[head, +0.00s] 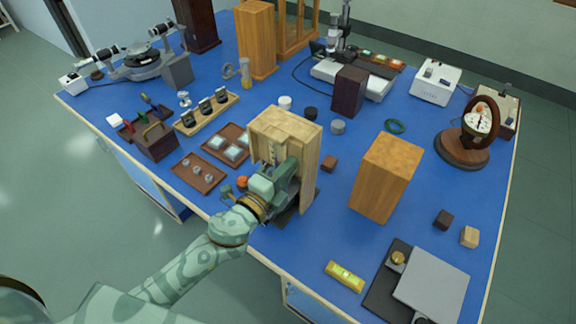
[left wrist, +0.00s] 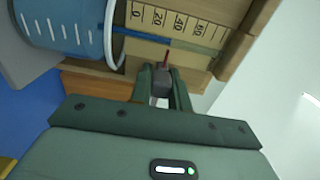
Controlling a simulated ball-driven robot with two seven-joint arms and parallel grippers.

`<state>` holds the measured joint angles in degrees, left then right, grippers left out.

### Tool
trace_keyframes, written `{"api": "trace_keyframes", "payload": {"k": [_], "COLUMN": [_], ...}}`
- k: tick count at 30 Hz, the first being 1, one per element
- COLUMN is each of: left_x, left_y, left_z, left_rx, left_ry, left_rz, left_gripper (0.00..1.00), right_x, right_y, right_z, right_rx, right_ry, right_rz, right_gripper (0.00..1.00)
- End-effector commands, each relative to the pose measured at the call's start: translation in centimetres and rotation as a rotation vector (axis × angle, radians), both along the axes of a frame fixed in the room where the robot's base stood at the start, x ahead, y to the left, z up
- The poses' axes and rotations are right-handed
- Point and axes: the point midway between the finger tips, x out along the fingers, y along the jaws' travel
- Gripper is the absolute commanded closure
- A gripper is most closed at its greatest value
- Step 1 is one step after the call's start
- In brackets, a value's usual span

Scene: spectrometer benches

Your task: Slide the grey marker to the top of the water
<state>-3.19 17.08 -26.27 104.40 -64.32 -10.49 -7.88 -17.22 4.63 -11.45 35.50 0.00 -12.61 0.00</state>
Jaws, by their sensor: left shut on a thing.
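The grey marker (left wrist: 160,84) with a thin red pointer (left wrist: 166,58) is between the fingers of my left gripper (left wrist: 161,96) in the left wrist view. The gripper is shut on it. The pointer reaches toward a pale scale (left wrist: 175,20) marked 0, 20, 40, 60, and lies between 20 and 40 along it. In the head view my left gripper (head: 289,176) is at the tall wooden stand (head: 311,160) and hides the marker there.
A blue cylinder (left wrist: 58,28) with white ticks is beside the scale. On the blue table, a wooden block (head: 387,178) stands right of the stand. Brown trays (head: 200,174) lie to its left. A yellow level (head: 344,277) and a grey plate (head: 432,287) are at the front right.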

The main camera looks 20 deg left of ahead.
Motion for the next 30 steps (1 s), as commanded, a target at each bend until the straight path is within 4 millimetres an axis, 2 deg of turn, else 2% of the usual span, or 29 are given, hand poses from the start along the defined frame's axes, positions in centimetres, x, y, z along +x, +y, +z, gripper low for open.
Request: {"api": "trace_keyframes", "payload": {"k": [8, 9, 10, 11, 19, 22, 26, 30], "left_x": [0.0, 0.0, 0.0, 0.0, -0.1, -0.7, -3.0, -6.6], "left_y": [0.0, 0.0, 0.0, 0.0, 0.1, 0.3, 1.1, 2.4], "left_z": [0.1, 0.1, 0.1, 0.1, 0.0, -0.1, -0.2, -0.5], "left_rx": [-0.002, -0.002, -0.001, -0.001, -0.001, -0.002, 0.000, -0.003], "left_ry": [-0.002, -0.002, -0.002, -0.002, -0.001, 0.001, 0.002, 0.005], "left_rz": [0.000, 0.000, 0.000, 0.000, 0.000, 0.000, -0.001, 0.000], "left_gripper": [1.00, 0.71, 0.62, 0.60, 0.60, 0.60, 0.60, 0.60], "right_x": [0.0, 0.0, 0.0, 0.0, 0.0, 0.0, -0.1, -0.3], "right_y": [0.2, 0.2, 0.2, 0.2, 0.2, 0.2, 0.2, 0.2], "right_z": [0.0, 0.0, 0.0, 0.0, 0.0, -0.2, -0.6, -1.7], "right_rx": [0.003, 0.003, 0.003, 0.003, 0.003, 0.003, 0.003, 0.002], "right_ry": [0.000, 0.000, 0.000, 0.000, 0.000, 0.000, 0.002, 0.006], "right_rz": [-0.001, -0.001, -0.001, -0.001, -0.001, -0.001, -0.001, -0.001], "right_gripper": [0.64, 0.64, 0.64, 0.64, 0.64, 0.64, 0.64, 0.64]}}
